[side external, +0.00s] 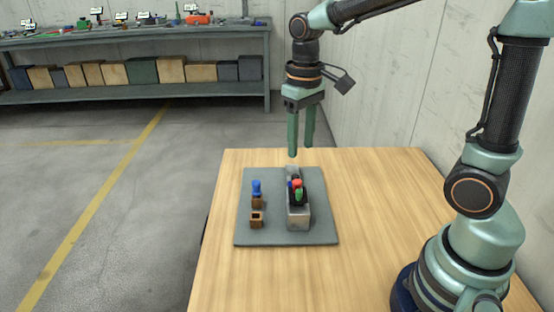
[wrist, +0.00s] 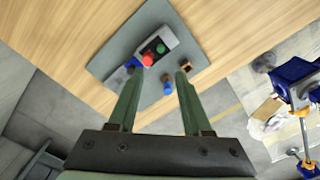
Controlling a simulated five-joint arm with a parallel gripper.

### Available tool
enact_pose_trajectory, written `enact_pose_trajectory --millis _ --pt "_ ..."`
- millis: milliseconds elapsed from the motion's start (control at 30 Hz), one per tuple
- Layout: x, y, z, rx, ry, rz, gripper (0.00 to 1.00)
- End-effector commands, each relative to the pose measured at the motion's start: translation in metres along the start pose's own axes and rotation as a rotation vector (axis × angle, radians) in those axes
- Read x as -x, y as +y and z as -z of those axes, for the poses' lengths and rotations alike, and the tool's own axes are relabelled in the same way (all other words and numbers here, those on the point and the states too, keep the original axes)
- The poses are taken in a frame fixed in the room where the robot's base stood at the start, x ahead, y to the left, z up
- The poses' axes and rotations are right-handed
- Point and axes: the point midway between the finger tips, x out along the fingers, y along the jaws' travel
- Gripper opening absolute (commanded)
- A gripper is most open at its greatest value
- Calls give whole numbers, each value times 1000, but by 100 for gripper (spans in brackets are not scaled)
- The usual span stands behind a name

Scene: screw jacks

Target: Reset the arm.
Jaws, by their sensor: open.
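My gripper (side external: 299,142) hangs with its two green fingers pointing down, above the far end of the grey board (side external: 270,222) on the table. The fingers are apart with nothing between them, and they also show in the wrist view (wrist: 157,80). On the board a grey block (side external: 298,221) carries small red (side external: 297,184), green and dark blue parts. To its left stand a brown piece with a blue top (side external: 257,187) and a square brown piece with a dark opening (side external: 256,219).
The wooden table (side external: 370,215) is bare around the board. A workbench (side external: 140,40) with tools on top and boxes on its shelf stands at the back left. A pale wall (side external: 400,90) runs behind the table.

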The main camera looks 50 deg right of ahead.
Motion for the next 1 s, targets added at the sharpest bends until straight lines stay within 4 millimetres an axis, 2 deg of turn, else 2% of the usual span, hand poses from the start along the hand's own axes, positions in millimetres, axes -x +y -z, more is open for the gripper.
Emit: enact_pose_trajectory --millis 167,500,700,1000 --pt "8 1 -7 0 47 1 49" --pt "37 4 -45 3 325 3 49" --pt "41 5 -60 5 447 2 49" --pt "41 6 -64 7 489 1 49"
